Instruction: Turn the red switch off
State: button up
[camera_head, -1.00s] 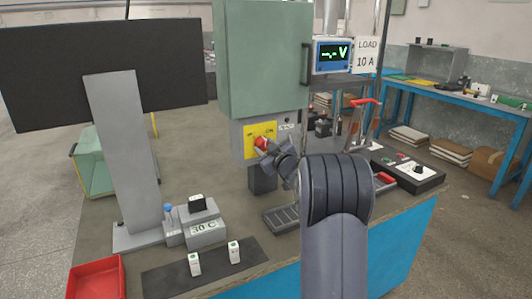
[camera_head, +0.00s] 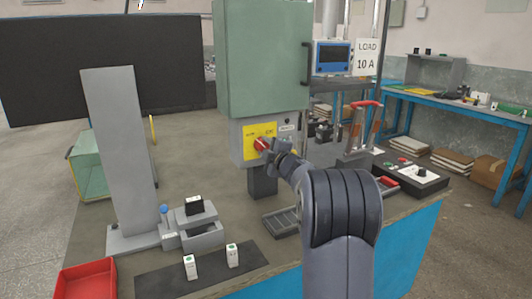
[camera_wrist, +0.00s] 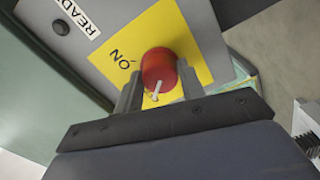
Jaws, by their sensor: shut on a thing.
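The red switch (camera_head: 260,145) is a round knob on a yellow plate (camera_head: 249,131), on the grey box below the green cabinet. In the wrist view the red knob (camera_wrist: 158,66) sits between the two fingers of my gripper (camera_wrist: 159,88). Its white pointer mark points toward the bottom of that view, away from the printed "ON". The "OFF" print is not readable there. In the head view my gripper (camera_head: 270,149) is shut on the knob and partly covers it.
A blue screen (camera_head: 333,56) beside the cabinet shows no digits. A red bin (camera_head: 88,281) is at the left. A red-handled lever (camera_head: 366,104) stands to the right.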

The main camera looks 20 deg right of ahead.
jog(key=shift+n, duration=0.6)
jog(key=o, duration=1)
jog(key=shift+s, duration=0.1)
jog(key=s, duration=1)
jog(key=shift+s+d, duration=0.15)
jog(key=shift+s, duration=0.2)
jog(key=w, duration=1.1)
jog(key=shift+a, duration=0.2)
